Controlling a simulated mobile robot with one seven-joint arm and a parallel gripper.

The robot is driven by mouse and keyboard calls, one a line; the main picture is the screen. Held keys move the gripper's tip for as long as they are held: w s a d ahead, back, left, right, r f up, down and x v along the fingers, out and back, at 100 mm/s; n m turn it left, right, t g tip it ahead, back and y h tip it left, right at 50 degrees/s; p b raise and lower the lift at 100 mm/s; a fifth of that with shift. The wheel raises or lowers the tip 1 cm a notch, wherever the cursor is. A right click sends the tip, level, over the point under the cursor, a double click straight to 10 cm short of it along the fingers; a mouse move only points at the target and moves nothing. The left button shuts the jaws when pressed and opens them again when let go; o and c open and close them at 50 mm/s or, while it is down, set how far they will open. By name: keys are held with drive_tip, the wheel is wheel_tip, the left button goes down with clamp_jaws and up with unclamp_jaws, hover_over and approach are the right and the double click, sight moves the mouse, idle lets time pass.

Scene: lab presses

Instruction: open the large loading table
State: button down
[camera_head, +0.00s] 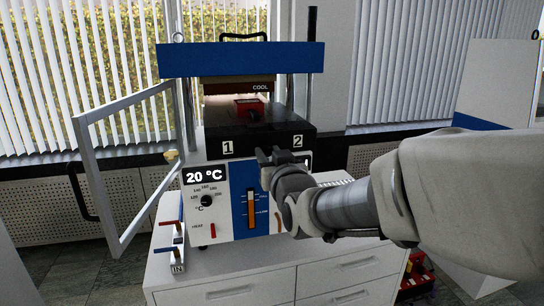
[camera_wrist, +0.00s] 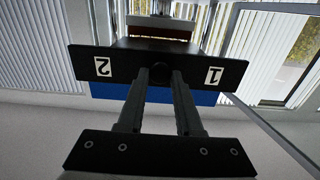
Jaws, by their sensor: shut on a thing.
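The large loading table is the black slab with labels 1 and 2 on its front (camera_head: 262,143), in the middle of the press under the blue top beam. Its front face fills the upper middle of the wrist view (camera_wrist: 130,66), labels upside down. My gripper (camera_head: 270,156) is at this front face, between the labels. In the wrist view the fingertips (camera_wrist: 160,72) are closed around a dark round knob at the middle of the face. The fingers partly hide the knob. A red block (camera_head: 248,108) sits above the table, inside the press.
An open framed door (camera_head: 92,180) stands out to the left of the press. The blue beam (camera_head: 240,60) spans the top. The control panel (camera_head: 207,200) reads 20 °C. The press stands on a white drawer cabinet (camera_head: 230,272). A white panel (camera_head: 497,85) stands at right.

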drive_tip(key=shift+s+f, duration=0.1)
drive_tip(key=shift+s, duration=0.15)
drive_tip(key=c, duration=1)
unclamp_jaws()
drive_tip(key=shift+o, duration=1.3)
drive_tip(key=shift+s+d, duration=0.1)
drive_tip(key=shift+s, duration=0.1)
drive_tip(key=shift+o, duration=0.7)
drive_tip(key=b+v, duration=0.5)
drive_tip(key=v, duration=1.2)
